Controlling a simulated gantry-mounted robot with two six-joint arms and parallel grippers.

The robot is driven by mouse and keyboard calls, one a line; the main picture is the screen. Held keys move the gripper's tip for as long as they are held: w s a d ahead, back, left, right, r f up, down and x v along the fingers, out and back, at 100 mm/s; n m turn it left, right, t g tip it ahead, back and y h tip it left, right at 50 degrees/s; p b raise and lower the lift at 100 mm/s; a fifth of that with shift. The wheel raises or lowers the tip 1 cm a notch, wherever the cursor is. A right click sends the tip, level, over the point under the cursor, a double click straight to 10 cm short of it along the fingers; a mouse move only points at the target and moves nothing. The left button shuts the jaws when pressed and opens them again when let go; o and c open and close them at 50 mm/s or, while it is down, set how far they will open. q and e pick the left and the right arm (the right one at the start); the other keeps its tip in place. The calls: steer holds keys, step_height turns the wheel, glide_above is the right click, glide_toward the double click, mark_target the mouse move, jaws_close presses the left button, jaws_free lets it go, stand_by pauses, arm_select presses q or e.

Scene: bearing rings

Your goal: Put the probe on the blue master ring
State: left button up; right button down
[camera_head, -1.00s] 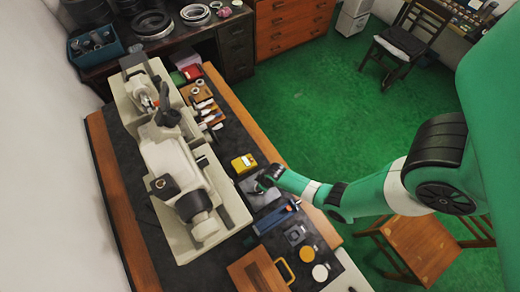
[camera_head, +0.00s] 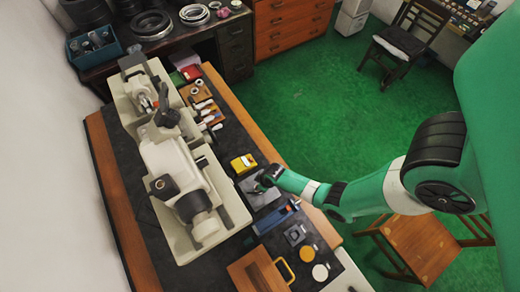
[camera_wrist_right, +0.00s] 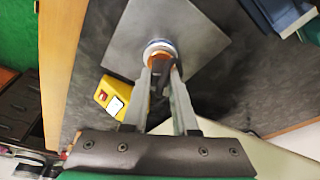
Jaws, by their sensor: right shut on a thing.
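In the right wrist view my right gripper (camera_wrist_right: 161,72) is shut on the probe (camera_wrist_right: 160,57), a small piece with orange and dark parts between the fingertips. Just beyond the fingertips is the blue master ring (camera_wrist_right: 148,46), a pale ring with a blue edge, mostly hidden behind the probe and fingers. It lies over the grey plate (camera_wrist_right: 195,32). The probe lines up with the ring, but I cannot tell whether it touches it. In the head view the right gripper (camera_head: 260,187) is low over the same plate (camera_head: 266,201); ring and probe are too small to make out there. My left gripper is not in view.
A yellow box (camera_head: 243,163) stands close beside the plate, also seen in the wrist view (camera_wrist_right: 116,97). A blue object (camera_head: 273,219) lies on the other side. The large beige machine (camera_head: 180,165) stands to the left. A wooden box (camera_head: 255,272) is near the front.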

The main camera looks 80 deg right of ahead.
steer(key=shift+f+b, duration=0.3)
stand_by(0.6)
steer(key=c, duration=0.6)
jaws_free()
